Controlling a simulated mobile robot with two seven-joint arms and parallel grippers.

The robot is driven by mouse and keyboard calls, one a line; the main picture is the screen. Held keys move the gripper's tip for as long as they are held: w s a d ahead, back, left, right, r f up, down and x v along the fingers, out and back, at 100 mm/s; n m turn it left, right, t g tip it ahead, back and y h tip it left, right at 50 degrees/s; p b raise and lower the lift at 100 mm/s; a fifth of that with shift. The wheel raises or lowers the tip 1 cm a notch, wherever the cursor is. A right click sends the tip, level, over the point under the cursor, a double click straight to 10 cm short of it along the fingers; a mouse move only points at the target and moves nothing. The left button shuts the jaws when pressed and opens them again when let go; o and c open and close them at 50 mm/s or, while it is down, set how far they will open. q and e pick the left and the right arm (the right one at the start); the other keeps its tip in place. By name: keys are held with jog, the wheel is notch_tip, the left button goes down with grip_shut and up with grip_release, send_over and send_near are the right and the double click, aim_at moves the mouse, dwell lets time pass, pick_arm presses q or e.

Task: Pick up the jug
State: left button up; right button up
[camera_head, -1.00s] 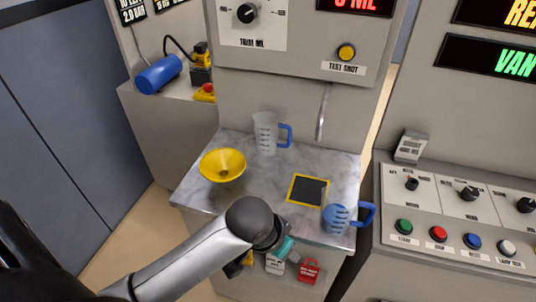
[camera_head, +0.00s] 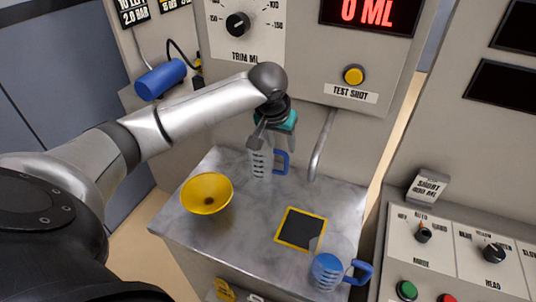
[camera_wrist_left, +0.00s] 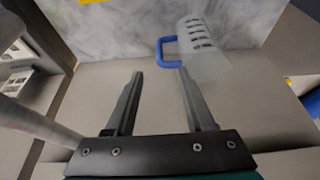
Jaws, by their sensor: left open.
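A clear measuring jug (camera_head: 261,166) with dark marks and a blue handle stands upright at the back of the marble-look counter; it also shows in the left wrist view (camera_wrist_left: 203,52). My left gripper (camera_head: 260,138) is at the jug's upper part in the head view and hides its rim. In the left wrist view my left gripper (camera_wrist_left: 158,72) is open, with nothing between its fingers, and the blue handle lies just beyond the fingertips. A second jug (camera_head: 327,270) with blue contents and a blue handle stands at the counter's front right. My right gripper is not in view.
A yellow funnel (camera_head: 207,194) sits at the counter's left. A black pad with a yellow border (camera_head: 300,229) lies mid-counter. A metal spout (camera_head: 322,145) hangs right of the clear jug. A panel with a yellow button (camera_head: 353,75) rises behind, and a control desk (camera_head: 462,238) stands right.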

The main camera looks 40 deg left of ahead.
aim_at(285, 166)
pick_arm(q)
jog(key=b+x, duration=0.1)
jog(key=x, duration=0.6)
jog(key=shift+f, duration=0.45)
jog(key=shift+w+f, duration=0.2)
jog(key=shift+f, duration=0.2)
jog(key=shift+w+a+f+b, duration=0.1)
jog(key=shift+f+b, duration=0.15)
jog(key=shift+b, duration=0.1)
jog(key=shift+b+x, duration=0.55)
jog(key=shift+x, duration=1.65)
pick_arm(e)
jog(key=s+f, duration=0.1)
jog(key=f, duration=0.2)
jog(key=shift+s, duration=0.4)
pick_arm(q)
grip_shut()
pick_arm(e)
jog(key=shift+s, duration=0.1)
